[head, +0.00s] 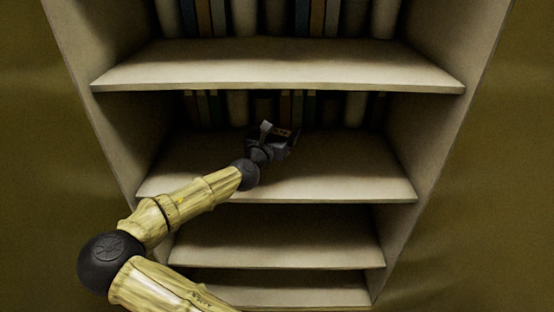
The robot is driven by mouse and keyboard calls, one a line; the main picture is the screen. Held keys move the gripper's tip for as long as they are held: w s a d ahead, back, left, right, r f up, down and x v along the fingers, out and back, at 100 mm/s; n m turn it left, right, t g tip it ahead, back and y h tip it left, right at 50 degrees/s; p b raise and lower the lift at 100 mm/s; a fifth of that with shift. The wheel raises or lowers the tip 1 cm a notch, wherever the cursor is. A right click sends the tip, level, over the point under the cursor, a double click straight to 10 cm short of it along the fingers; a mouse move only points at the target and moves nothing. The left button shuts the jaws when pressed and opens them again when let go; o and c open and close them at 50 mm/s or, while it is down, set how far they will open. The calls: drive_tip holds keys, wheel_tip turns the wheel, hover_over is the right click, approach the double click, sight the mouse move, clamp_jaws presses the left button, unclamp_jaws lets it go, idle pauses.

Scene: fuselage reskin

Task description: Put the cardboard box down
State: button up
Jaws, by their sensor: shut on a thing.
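My gripper (280,143) is reached into the second compartment from the top of a pale shelf unit. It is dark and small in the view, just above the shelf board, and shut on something. A small brownish patch at its top, between the dark parts, appears to be the cardboard box (284,132). Most of the box is hidden by the gripper. I cannot tell whether the box touches the shelf board (340,178) below it.
A row of books (355,108) stands along the back of the same compartment, close behind my gripper. More books (300,18) stand on the upper board (280,68), which overhangs the compartment. The board is bare to the right. The two lower shelves (280,240) look empty.

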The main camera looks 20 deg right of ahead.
drive_tip(key=shift+f+b, duration=0.3)
drive_tip(key=shift+f, duration=1.5)
wheel_tip(320, 180, down, 5)
drive_tip(key=shift+f+b, duration=0.1)
drive_tip(key=shift+b, duration=0.65)
drive_tip(key=o, duration=1.1)
